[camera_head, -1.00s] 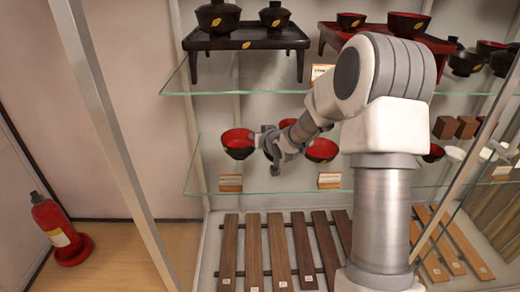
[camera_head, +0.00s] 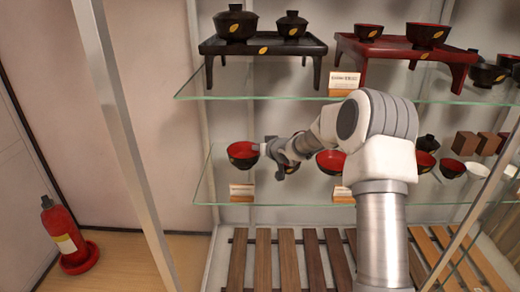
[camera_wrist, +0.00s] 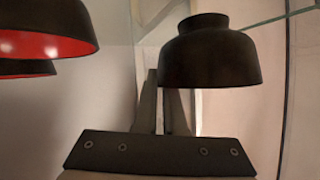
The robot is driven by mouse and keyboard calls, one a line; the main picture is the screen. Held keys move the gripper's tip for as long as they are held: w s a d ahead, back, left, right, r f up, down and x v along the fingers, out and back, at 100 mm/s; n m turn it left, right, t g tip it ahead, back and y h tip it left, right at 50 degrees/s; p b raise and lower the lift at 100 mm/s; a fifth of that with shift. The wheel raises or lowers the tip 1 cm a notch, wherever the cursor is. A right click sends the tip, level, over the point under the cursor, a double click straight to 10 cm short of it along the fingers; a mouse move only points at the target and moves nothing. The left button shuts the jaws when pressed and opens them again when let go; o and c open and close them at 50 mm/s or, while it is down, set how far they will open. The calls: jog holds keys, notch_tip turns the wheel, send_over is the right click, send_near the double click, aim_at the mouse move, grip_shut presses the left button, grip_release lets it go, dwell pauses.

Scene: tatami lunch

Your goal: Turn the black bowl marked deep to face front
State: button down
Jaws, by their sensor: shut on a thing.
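A black bowl with a red inside (camera_head: 242,155) is at the left end of the middle glass shelf, upright in the head view. My gripper (camera_head: 263,148) is at its right side, shut on it near the rim. In the wrist view, which seems upside down, the dark bowl (camera_wrist: 212,55) shows its plain outer wall with the foot at the top. My gripper's fingers (camera_wrist: 163,105) reach its rim, and the bowl partly hides them. I cannot read any "deep" marking on it.
Another red-lined bowl (camera_head: 330,162) stands right of my gripper, partly behind my arm. Small sign cards (camera_head: 242,191) stand at the middle glass shelf's front edge (camera_head: 290,204). The upper glass shelf (camera_head: 260,97) holds lacquer trays with bowls. A fire extinguisher (camera_head: 63,237) stands at lower left.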

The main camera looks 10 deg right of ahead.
aim_at(253, 144)
jog(key=shift+w+d+y, duration=0.2)
jog(key=shift+d+y, duration=0.05)
jog(key=shift+y, duration=0.05)
jog(key=shift+w+a+r+n+g+y+p, duration=0.15)
jog(key=shift+r+n+g+y+p, duration=0.3)
jog(key=shift+p, duration=0.4)
jog(key=shift+w+f+n+p, duration=0.1)
jog(key=shift+f+n+p, duration=0.2)
jog(key=shift+p, duration=0.4)
jog(key=p, duration=0.2)
jog(key=n+y+p, duration=0.1)
jog(key=p, duration=0.1)
jog(key=shift+w+a+r+g+y+p, duration=0.1)
jog(key=shift+w+g+y+p, duration=0.1)
jog(key=shift+g+y+p, duration=0.1)
jog(key=p, duration=0.1)
jog(key=n+y+p, duration=0.1)
jog(key=shift+w+a+g+p, duration=0.15)
jog(key=shift+w+g+p, duration=0.1)
jog(key=shift+p, duration=0.1)
